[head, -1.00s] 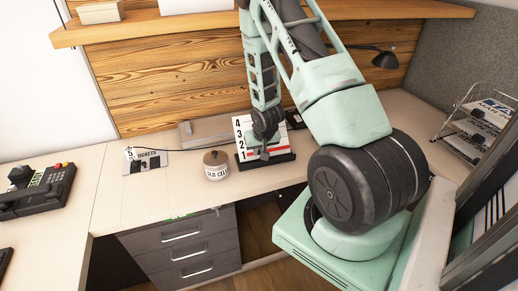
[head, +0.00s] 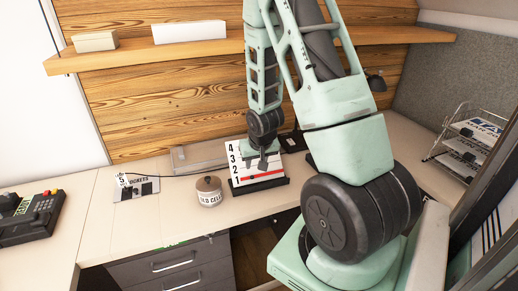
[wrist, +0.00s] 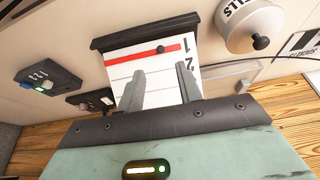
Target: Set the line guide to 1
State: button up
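The line guide is a red bar (wrist: 150,54) with a dark round knob, lying across a white lined board (wrist: 125,71). In the wrist view, seen upside down, the bar is level with the figure 1. In the head view the board (head: 240,161) shows 4, 3, 2 and 1 down its left side, and the red bar (head: 262,177) is low, beside the 1. My gripper (wrist: 160,80) is open and empty. Its two fingers stand apart in front of the board, clear of the knob. In the head view my gripper (head: 264,163) partly covers the board.
A lidded jar (head: 208,192) stands left of the board, with a ticket plate (head: 146,187) further left. A black desk phone (head: 28,213) is at far left. A wire rack (head: 468,148) stands at right. Small dark switch boxes (wrist: 48,80) lie near the board.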

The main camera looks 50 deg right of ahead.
jog(key=v, duration=0.8)
jog(key=shift+a, duration=0.1)
dwell(0.3)
jog(key=w+a+r+n+y, duration=0.1)
jog(key=a+r+n, duration=0.15)
jog(key=a, duration=0.75)
jog(key=a+r+n+y, duration=0.1)
jog(key=a+n, duration=0.2)
jog(key=a, duration=0.7)
jog(key=s+a+r+n+g, duration=0.1)
jog(key=s+a+n, duration=0.3)
jog(key=s+a, duration=0.4)
jog(key=s+a+r+n+g+y, duration=0.1)
jog(key=s+a+r+n, duration=0.3)
jog(key=s+a, duration=0.4)
jog(key=a+n+g, duration=0.1)
jog(key=a, duration=0.1)
jog(key=shift+a+g, duration=0.3)
